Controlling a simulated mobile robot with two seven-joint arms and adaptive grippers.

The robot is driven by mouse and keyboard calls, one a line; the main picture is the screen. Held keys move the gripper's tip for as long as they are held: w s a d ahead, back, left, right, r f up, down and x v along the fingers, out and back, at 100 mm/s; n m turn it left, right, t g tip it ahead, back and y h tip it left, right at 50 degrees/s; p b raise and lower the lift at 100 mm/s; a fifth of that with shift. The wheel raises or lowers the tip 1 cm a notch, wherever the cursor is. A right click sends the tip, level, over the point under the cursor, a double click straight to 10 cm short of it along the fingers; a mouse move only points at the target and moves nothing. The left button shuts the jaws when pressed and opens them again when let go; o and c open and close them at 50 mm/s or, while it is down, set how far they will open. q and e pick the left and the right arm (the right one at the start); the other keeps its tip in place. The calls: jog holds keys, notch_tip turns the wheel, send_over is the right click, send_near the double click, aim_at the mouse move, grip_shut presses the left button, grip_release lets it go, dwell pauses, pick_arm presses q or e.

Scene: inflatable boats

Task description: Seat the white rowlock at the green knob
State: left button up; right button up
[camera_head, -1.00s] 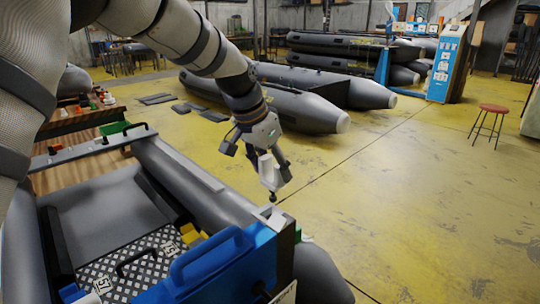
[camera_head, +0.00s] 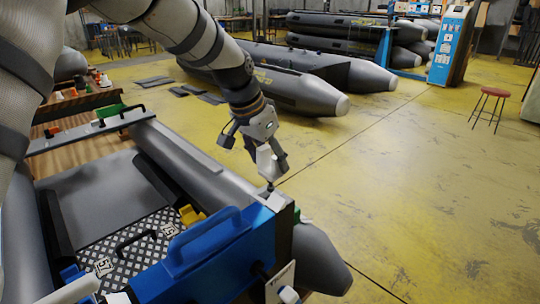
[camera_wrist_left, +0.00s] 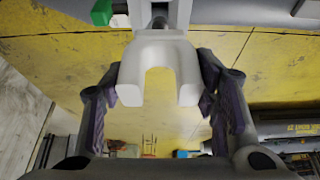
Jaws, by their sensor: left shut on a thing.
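My left gripper (camera_head: 270,168) is shut on the white rowlock (camera_head: 266,160), above the near end of the boat's right-hand tube. In the left wrist view the U-shaped rowlock (camera_wrist_left: 158,62) sits between the two fingers, its open side toward the camera. Its dark pin points down in the head view, its tip close to the top of the grey block (camera_head: 281,200) at the end of the blue part; I cannot tell if they touch. A green piece (camera_wrist_left: 101,12) shows at the top of the left wrist view, beside the rowlock's stem. My right gripper is out of view.
The blue part with a raised handle (camera_head: 205,235) lies across the near end of the boat. A white plate (camera_head: 281,284) stands in front. Yellow floor (camera_head: 400,190) to the right is open.

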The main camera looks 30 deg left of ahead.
aim_at(270, 171)
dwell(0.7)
pick_arm(q)
jog(key=shift+f, duration=1.5)
jog(key=shift+f, duration=1.45)
jog(key=o, duration=1.3)
jog(key=v, duration=1.2)
